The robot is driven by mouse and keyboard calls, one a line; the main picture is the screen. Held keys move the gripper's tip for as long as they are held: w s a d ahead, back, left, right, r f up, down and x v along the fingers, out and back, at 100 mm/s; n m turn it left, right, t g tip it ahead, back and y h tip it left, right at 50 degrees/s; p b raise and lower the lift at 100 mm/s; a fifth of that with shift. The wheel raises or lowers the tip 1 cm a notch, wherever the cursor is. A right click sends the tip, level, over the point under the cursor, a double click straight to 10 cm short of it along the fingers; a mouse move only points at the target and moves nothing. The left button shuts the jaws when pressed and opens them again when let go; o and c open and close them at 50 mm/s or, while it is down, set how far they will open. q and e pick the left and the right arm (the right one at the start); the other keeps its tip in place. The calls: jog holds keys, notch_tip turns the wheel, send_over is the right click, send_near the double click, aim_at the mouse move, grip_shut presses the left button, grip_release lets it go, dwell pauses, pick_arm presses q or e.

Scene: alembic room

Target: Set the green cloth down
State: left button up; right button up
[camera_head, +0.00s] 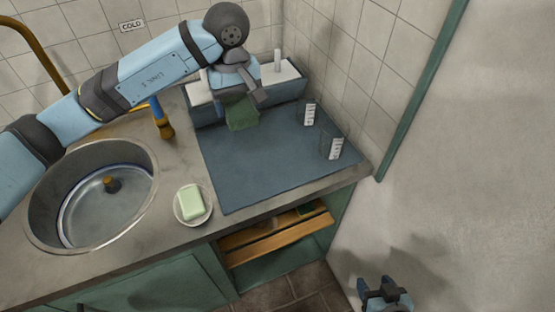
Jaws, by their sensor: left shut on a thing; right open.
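The green cloth (242,113) hangs below my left gripper (238,92) at the back of the blue-grey mat (260,160). My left gripper is shut on the cloth, and my own wrist partly hides the grip. I cannot tell whether the cloth's lower edge touches the mat. My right gripper (382,290) is open and empty at the bottom right, in front of the pale wall and away from the counter.
Two clear beakers with white labels stand at the mat's right, one farther back (308,113) and one nearer (331,147). A rack (290,88) stands behind the cloth. A soap dish (206,213) and sink (45,215) lie left. The mat's front middle is clear.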

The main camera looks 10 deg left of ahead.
pick_arm(q)
jog(key=shift+w+d+r+n+b, duration=0.1)
jog(key=shift+d+r+n+b, duration=0.1)
jog(key=shift+r, duration=0.2)
jog(key=shift+d+r+n+b, duration=0.1)
jog(key=shift+r+b, duration=0.05)
jog(key=shift+r, duration=0.2)
send_over(249, 163)
notch_tip(249, 163, down, 15)
jog(key=shift+r+p, duration=0.1)
jog(key=shift+p, duration=0.3)
notch_tip(249, 163, down, 5)
jog(key=shift+r, duration=0.2)
jog(key=o, duration=0.4)
jog(key=shift+f, duration=0.15)
jog(key=o, duration=0.4)
